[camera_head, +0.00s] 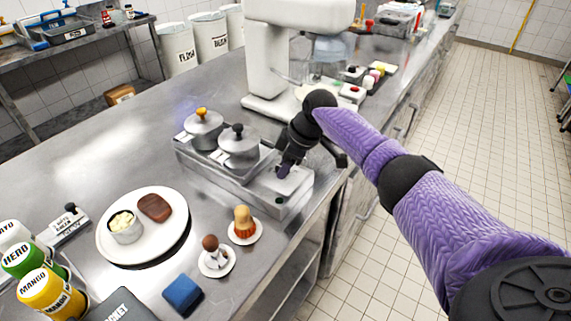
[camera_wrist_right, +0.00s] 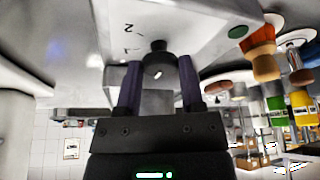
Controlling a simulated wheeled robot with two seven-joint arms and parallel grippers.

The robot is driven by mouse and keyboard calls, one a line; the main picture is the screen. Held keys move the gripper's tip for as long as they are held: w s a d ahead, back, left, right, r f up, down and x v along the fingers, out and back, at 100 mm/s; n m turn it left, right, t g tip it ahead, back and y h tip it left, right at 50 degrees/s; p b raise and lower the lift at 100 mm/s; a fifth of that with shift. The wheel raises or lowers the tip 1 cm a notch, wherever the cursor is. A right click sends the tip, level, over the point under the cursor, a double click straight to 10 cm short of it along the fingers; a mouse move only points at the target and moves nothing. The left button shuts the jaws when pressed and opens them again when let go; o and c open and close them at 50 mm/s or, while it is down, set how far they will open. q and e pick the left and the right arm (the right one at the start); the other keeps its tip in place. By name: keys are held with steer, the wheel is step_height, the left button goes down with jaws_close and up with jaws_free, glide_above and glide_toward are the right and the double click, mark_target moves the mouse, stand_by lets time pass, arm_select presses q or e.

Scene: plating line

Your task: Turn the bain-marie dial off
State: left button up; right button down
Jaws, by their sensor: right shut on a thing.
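The bain-marie (camera_head: 225,178) is a grey metal box near the counter's right edge, with two lidded pots in its left part. Its dial (camera_wrist_right: 158,62) is a black knob with a small white mark, seen between my fingers in the wrist view. The digits "2" and "1" show on the panel left of it there. My right gripper (camera_head: 285,172) reaches down onto the panel, and its fingers (camera_wrist_right: 158,74) are shut on the dial. The gripper hides the dial in the head view. I cannot tell which setting the mark points to. My left gripper is out of view.
A large white mixer (camera_head: 268,60) stands behind the bain-marie. In front are two small saucers with an orange-based item (camera_head: 243,228) and an egg cup, a plate (camera_head: 172,245), a blue cloth (camera_head: 183,294) and sauce bottles (camera_head: 45,290). Open floor lies right.

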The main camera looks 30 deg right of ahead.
steer(key=shift+c, duration=1.1)
jaws_free()
steer(key=p+v, duration=0.2)
steer(key=v, duration=0.8)
steer(key=shift+p, duration=0.4)
